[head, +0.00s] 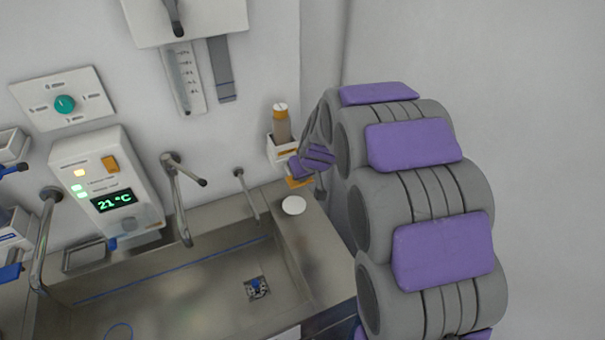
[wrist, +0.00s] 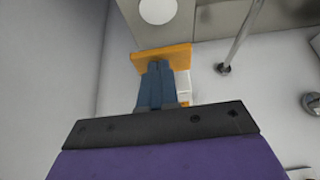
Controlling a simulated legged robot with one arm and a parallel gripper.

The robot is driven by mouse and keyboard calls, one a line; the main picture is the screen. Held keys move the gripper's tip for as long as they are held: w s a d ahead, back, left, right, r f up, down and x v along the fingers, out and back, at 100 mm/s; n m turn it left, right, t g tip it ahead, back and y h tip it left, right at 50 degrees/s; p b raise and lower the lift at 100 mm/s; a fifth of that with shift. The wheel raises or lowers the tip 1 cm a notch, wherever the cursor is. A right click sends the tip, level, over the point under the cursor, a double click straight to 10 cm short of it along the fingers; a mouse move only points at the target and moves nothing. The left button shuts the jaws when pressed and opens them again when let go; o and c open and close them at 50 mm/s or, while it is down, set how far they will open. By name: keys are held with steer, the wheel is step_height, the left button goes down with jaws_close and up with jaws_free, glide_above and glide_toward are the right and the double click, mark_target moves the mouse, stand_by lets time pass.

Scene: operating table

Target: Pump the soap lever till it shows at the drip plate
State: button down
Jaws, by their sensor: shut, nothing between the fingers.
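The soap dispenser (head: 281,128) is on the wall, a brown bottle with an orange and white cap in a white holder. Its orange lever (head: 299,183) sticks out below, partly hidden by my arm. In the wrist view the lever (wrist: 178,53) is a wide orange bar. My gripper (wrist: 159,67) is shut and empty, its blue-grey fingertips overlapping the lever. I cannot tell whether they touch it. A round white plate (head: 293,205), likely the drip plate, lies on the counter below the lever; it also shows in the wrist view (wrist: 157,10). No soap is visible on it.
A steel sink (head: 200,290) with a drain and taps lies left of the plate. A thin spout (head: 247,193) stands close to the dispenser. A control box (head: 108,185) reading 21 °C is on the wall further left. The wall to the right is bare.

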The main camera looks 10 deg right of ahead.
step_height(320, 180, up, 4)
steer(key=shift+a+r+p, duration=0.1)
steer(key=shift+r+p, duration=0.05)
steer(key=shift+p, duration=0.9)
steer(key=w+p+v, duration=0.1)
steer(key=v, duration=0.8)
steer(key=shift+r, duration=0.55)
steer(key=shift+w+r+p, duration=0.1)
steer(key=shift+p, duration=0.3)
steer(key=g+p, duration=0.1)
steer(key=p, duration=0.1)
steer(key=w+g+p, duration=0.1)
steer(key=p, duration=0.2)
steer(key=shift+a+r, duration=0.15)
steer(key=shift+a, duration=0.15)
